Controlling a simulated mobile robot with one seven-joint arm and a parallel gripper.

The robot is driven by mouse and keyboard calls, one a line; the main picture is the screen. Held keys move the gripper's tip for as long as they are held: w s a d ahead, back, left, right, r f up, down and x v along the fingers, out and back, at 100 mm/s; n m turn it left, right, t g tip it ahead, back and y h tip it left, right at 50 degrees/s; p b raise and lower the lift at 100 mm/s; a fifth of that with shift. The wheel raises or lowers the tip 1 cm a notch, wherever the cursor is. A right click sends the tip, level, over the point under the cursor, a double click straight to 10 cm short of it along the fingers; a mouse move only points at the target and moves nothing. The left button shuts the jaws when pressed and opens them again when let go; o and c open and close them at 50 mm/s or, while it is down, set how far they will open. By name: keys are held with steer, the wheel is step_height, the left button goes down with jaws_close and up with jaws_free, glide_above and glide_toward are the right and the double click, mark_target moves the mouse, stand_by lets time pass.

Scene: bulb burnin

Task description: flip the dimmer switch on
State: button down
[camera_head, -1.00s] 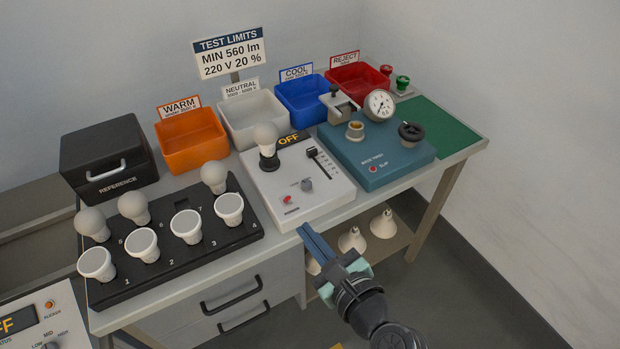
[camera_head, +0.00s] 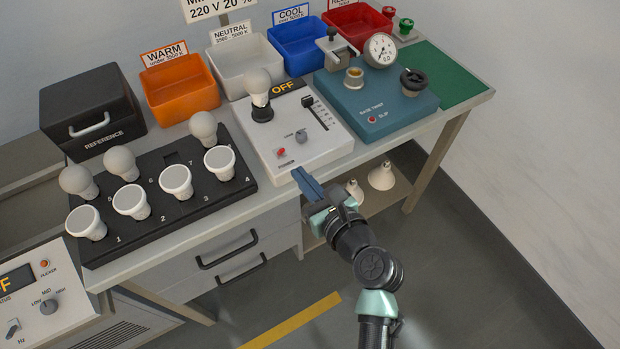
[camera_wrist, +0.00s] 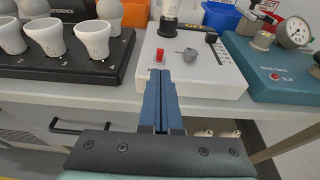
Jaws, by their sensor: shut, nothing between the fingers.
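The white dimmer box (camera_head: 318,150) stands on the bench with its display (camera_head: 287,87) reading OFF. A small red switch (camera_head: 281,152) is at its front left, and it also shows in the wrist view (camera_wrist: 160,55). A grey knob (camera_head: 301,136) is to the right of the switch, and a black slider (camera_head: 308,102) is behind it. A bulb (camera_head: 257,82) stands upright in the box's socket. My gripper (camera_head: 298,172) is shut and empty at the box's front edge. In the wrist view its blue fingertips (camera_wrist: 161,76) point toward the red switch, apparently short of it.
A black tray (camera_head: 150,232) with several bulbs lies left of the box. A teal base tester (camera_head: 400,112) stands to its right. Orange (camera_head: 180,100), white, blue and red bins line the back. Bulbs sit on a shelf below. A flicker meter (camera_head: 75,290) is at lower left.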

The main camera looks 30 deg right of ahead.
mark_target(283, 152)
steer(key=x, duration=0.5)
steer(key=shift+d+r, duration=0.1)
steer(key=shift+r, duration=0.1)
steer(key=shift+w+r+p, duration=0.1)
steer(key=shift+r+p, duration=0.05)
steer(key=shift+p, duration=0.4)
steer(key=shift+g+p, duration=0.3)
steer(key=shift+p, duration=0.35)
